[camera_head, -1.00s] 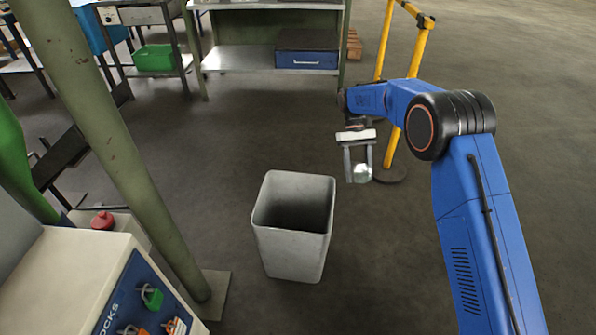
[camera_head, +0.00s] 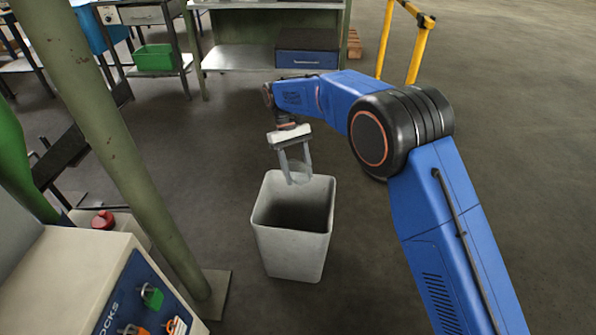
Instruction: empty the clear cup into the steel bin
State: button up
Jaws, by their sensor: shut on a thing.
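The steel bin (camera_head: 291,246) stands upright and open on the floor in the middle of the view, and the part of its inside that shows looks dark and empty. My gripper (camera_head: 298,176) is above the bin's far rim, pointing down. It is shut on the clear cup (camera_head: 299,172), which is faint and see-through between the two fingers. The cup overlaps the far rim in the picture. Whether the cup is tilted and what it holds are too small to tell.
A green post (camera_head: 120,165) and a cream lock cabinet (camera_head: 75,280) stand left of the bin. A steel bench (camera_head: 235,60) with a blue drawer box (camera_head: 307,60) is behind. A yellow rail (camera_head: 420,50) stands at the back right. The floor around the bin is clear.

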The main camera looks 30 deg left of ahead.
aim_at(305, 184)
jog(key=t+y, duration=0.1)
jog(key=d+y, duration=0.1)
jog(key=y, duration=0.1)
jog(key=s+t+y, duration=0.1)
jog(key=shift+d+f+t, duration=0.3)
jog(key=shift+d+f, duration=0.05)
jog(key=shift+d, duration=0.05)
jog(key=t+y, duration=0.1)
jog(key=d+y, duration=0.1)
jog(key=y, duration=0.1)
jog(key=s+f+t+y, duration=0.1)
jog(key=shift+d+t+y, duration=0.25)
jog(key=shift+t+y, duration=0.05)
jog(key=shift+y, duration=0.1)
jog(key=shift+a+f+t+y, duration=0.1)
jog(key=shift+f+t+y, duration=0.3)
jog(key=shift+y, duration=0.3)
jog(key=shift+f, duration=0.15)
jog(key=shift+w+d+f+t+y, duration=0.2)
jog(key=shift+w+f+t+y, duration=0.1)
jog(key=shift+t+y, duration=0.3)
jog(key=shift+s+a+f+y, duration=0.15)
jog(key=shift+s+y, duration=0.1)
jog(key=shift+y, duration=0.15)
jog(key=shift+f+t+y, duration=0.3)
jog(key=shift+f+y, duration=0.05)
jog(key=shift+y, duration=0.05)
